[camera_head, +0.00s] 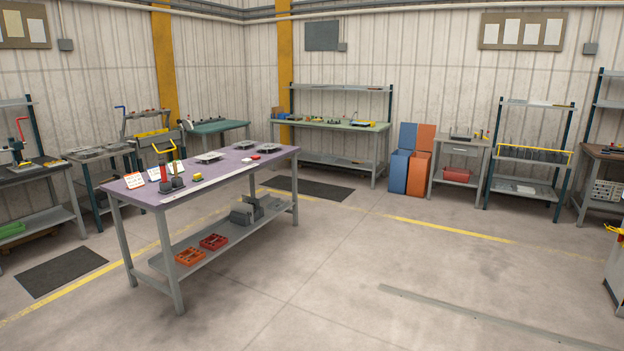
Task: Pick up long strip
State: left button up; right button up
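A long, narrow pale strip (208,180) lies flat along the front edge of the purple-topped workbench (128,191), left of centre. A second long, thin grey strip (480,319) lies on the concrete floor at the lower right and runs out of the picture at the bottom. I cannot tell which one is the task's long strip. Neither of my grippers shows in this view.
The bench also holds upright cards (154,174), dark blocks (177,182) and grey plates (209,157). Red trays (214,241) sit on its lower shelf. Blue and orange bins (400,170) stand at the back. Floor right of the bench is open.

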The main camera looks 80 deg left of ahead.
aim_at(187, 192)
jog(key=u, duration=3.2)
jog(key=i+j+z, duration=0.1)
jog(key=z, duration=0.25)
jog(key=j+z, duration=1.05)
jog(key=j, duration=0.35)
jog(key=j+z, duration=0.4)
jog(key=j, duration=0.35)
jog(key=k+j+z, duration=0.1)
jog(key=j+z, duration=0.35)
jog(key=j, duration=0.3)
jog(key=i+j+z, duration=0.15)
jog(key=j+z, duration=0.25)
jog(key=j, duration=0.25)
jog(key=j+z, duration=0.4)
jog(key=j, duration=0.25)
jog(key=j+z, duration=0.4)
jog(key=j, duration=0.3)
jog(key=k+j+z, duration=0.15)
jog(key=j+z, duration=0.25)
jog(key=j, duration=1.1)
jog(key=i+j, duration=0.15)
jog(key=j, duration=0.7)
jog(key=j+u, duration=0.1)
jog(key=j, duration=0.8)
jog(key=j+u, duration=0.3)
jog(key=i+j+u, duration=0.25)
jog(key=j, duration=0.15)
jog(key=j+u, duration=0.3)
jog(key=i+j, duration=0.05)
